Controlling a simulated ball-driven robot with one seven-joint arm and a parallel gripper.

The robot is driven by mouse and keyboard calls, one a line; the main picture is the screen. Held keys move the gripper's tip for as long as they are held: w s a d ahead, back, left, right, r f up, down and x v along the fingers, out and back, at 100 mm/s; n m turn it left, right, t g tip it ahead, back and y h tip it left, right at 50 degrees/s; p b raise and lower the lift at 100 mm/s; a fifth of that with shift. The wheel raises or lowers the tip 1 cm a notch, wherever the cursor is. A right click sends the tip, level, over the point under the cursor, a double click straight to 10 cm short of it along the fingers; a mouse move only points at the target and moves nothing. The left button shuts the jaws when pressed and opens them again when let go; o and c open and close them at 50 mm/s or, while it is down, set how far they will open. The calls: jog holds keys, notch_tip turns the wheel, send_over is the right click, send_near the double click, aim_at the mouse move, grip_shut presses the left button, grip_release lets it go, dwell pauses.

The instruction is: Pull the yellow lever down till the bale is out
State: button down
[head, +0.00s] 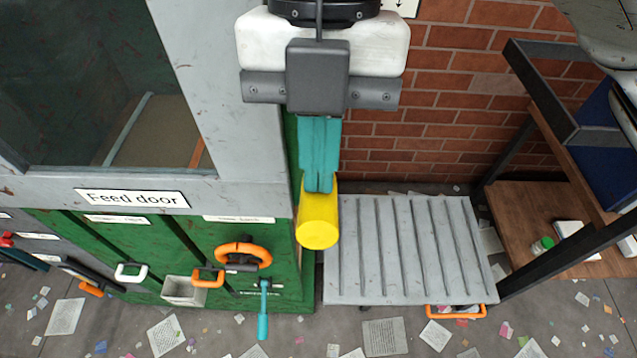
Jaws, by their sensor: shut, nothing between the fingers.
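The yellow lever (318,227) shows as a thick yellow grip at the right side of the green machine (283,262), in the middle of the head view. My gripper (319,188) points down with its teal fingers closed together and empty. Its fingertips overlap the top of the yellow grip in the picture; whether they touch it I cannot tell. The rest of the lever is hidden. No bale shows. A bare grey ribbed platform (408,250) stands right of the lever.
The feed door (60,187) of the machine is at the left, with an orange handwheel (242,251) and a teal handle (263,312) below. A shelf rack (520,225) stands at the right. Paper scraps litter the floor (310,335).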

jog(key=shift+w+b+x, duration=0.25)
jog(key=shift+b+x, duration=0.2)
jog(key=shift+x, duration=0.5)
jog(key=shift+w+b+x, duration=0.2)
jog(key=shift+b+x, duration=0.25)
jog(key=shift+x, duration=0.55)
jog(key=shift+f, duration=0.1)
jog(key=shift+w+d+r+p, duration=0.1)
jog(key=shift+w+r+p, duration=0.2)
jog(key=shift+w+p, duration=0.25)
jog(key=shift+w+d+r+p, duration=0.1)
jog(key=shift+w+r+p, duration=0.2)
jog(key=shift+w+p, duration=0.2)
jog(key=shift+w, duration=0.35)
jog(key=shift+w+f, duration=0.1)
jog(key=v, duration=1)
jog(key=shift+w+r, duration=0.15)
jog(key=shift+r, duration=0.25)
